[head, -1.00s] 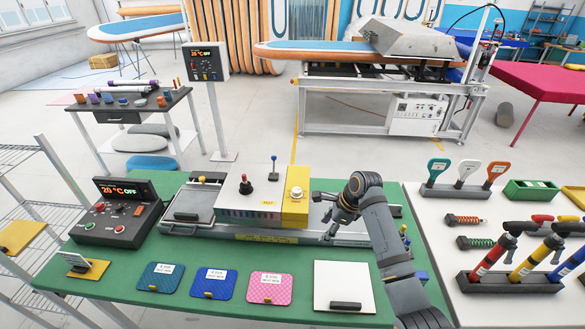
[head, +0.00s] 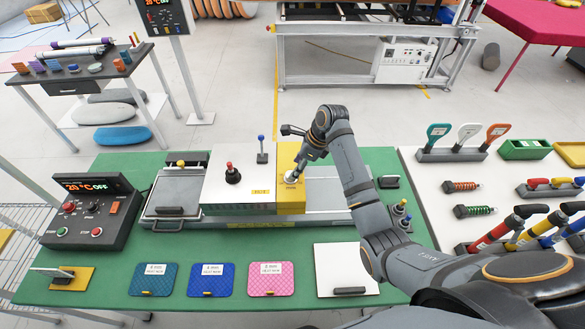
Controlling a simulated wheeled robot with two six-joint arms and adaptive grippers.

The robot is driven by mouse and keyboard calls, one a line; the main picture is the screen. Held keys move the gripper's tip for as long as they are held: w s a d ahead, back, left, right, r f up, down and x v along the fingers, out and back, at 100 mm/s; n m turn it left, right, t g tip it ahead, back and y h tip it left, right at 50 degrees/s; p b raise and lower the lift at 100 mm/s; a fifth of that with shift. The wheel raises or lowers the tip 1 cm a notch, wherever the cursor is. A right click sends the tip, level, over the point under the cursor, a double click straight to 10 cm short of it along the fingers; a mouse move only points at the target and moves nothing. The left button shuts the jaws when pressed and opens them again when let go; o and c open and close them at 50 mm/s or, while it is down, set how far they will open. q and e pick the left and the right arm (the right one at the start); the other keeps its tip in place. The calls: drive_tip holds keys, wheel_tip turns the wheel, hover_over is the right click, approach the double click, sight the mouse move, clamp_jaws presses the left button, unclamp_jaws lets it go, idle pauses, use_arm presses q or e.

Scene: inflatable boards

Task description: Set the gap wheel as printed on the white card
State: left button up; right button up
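The other finger points left beyond the block. My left gripper is out of view.
A black control box (head: 90,215) reading 20 °C OFF stands left on the green table (head: 120,165). Teal (head: 155,280), blue (head: 212,281) and pink (head: 271,280) labelled pads and a white square (head: 340,262) lie along the front. Red (head: 232,172) and blue-topped (head: 262,150) levers rise near the knob.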

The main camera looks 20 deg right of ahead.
drive_tip(key=x, duration=0.3)
drive_tip(key=shift+w+f, duration=0.15)
drive_tip(key=shift+f, duration=0.2)
drive_tip(key=shift+c, duration=0.4)
drive_tip(key=shift+a, duration=0.1)
drive_tip(key=shift+c, duration=1.1)
drive_tip(key=c, duration=0.7)
drive_tip(key=shift+c, duration=0.7)
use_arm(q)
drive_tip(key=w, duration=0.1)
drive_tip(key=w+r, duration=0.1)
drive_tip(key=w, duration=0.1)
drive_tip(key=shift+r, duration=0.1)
